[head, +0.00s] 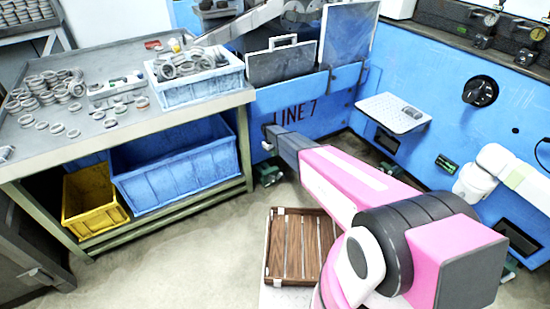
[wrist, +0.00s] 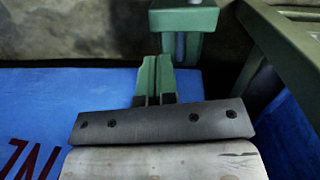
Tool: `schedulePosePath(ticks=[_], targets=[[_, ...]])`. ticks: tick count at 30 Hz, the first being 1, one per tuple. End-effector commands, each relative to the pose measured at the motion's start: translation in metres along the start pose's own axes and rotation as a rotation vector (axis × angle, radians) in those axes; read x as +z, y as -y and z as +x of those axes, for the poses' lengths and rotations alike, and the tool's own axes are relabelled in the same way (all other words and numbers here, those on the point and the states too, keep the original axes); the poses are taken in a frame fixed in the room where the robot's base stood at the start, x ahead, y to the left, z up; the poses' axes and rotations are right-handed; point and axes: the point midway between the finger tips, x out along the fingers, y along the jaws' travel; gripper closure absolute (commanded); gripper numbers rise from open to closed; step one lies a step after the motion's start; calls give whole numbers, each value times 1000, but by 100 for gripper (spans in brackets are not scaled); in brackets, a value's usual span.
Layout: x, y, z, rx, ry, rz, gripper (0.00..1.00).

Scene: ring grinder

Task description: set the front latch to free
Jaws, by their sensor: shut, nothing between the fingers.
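Whether the fingers touch the panel cannot be told. I cannot clearly make out the front latch; a small dark detail (head: 267,146) sits just below the gripper tip, too small to identify.
A green machine foot (head: 268,175) also shows beyond the fingers in the wrist view (wrist: 184,20). The metal table (head: 130,128) stands left, with a blue crate (head: 180,172) and yellow bin (head: 92,200) below. A wooden slatted crate (head: 300,247) is below my arm. A white shelf (head: 393,112) juts out right.

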Motion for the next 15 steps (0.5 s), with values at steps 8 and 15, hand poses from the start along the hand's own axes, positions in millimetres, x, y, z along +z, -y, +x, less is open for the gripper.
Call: schedulePosePath(ticks=[8, 15], targets=[[-1, 0, 54, -1, 3, 1, 100], [10, 0, 91, -1, 2, 2, 100]])
